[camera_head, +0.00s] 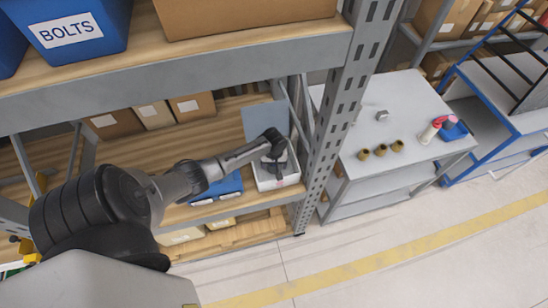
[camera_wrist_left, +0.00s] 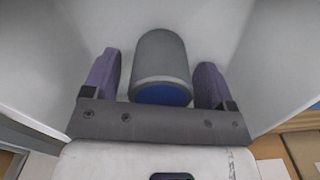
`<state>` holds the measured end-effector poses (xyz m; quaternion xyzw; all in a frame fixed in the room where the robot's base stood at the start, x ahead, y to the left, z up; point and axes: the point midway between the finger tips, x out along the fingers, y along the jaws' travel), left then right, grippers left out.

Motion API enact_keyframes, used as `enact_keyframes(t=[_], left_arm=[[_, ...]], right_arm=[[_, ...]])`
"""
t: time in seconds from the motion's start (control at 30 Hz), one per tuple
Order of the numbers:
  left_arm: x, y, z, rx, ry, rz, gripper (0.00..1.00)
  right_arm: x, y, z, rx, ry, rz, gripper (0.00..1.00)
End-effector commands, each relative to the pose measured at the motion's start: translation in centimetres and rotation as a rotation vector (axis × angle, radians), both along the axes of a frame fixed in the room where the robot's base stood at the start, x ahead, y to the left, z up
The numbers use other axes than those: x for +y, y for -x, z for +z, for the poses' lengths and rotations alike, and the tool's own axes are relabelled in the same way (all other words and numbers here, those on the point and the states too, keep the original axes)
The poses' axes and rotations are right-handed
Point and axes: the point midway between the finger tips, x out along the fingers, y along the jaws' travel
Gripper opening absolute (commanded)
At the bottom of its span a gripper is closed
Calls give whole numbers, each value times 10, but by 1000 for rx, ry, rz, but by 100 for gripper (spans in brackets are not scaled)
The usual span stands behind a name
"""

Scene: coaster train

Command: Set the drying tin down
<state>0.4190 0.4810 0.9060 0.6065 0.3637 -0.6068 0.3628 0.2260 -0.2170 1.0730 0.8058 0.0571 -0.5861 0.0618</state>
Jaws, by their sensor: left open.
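In the left wrist view a grey tin (camera_wrist_left: 160,58) with a blue end lies between the two purple-grey fingers of my left gripper (camera_wrist_left: 157,72). The fingers are open, with a gap on both sides of the tin. Pale walls of a white bin (camera_wrist_left: 40,60) surround them. In the head view my left gripper (camera_head: 276,163) reaches down into this white bin (camera_head: 281,186) on the middle shelf, and the tin cannot be made out there. My right gripper is not in view.
A blue container (camera_head: 218,190) sits left of the bin on the wooden shelf (camera_head: 218,132). A grey rack post (camera_head: 335,125) stands right of it. Cardboard boxes (camera_head: 155,114) stand further back on the shelf.

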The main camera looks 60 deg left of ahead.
Motion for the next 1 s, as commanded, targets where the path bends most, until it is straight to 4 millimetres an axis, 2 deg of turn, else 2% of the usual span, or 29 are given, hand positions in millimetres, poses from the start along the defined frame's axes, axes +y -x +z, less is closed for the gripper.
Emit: enact_keyframes(t=[0.5,0.77,0.87,0.97,1.0], left_arm=[[1,0,90,-2,-1,-1,79],[-3,1,112,-1,0,-11,79],[-24,11,107,-2,-7,-100,79],[-68,35,96,-18,-22,-295,79],[-90,49,92,-30,-28,-394,79]], right_arm=[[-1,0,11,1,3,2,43],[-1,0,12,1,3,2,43],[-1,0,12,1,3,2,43],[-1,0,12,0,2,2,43],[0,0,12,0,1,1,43]])
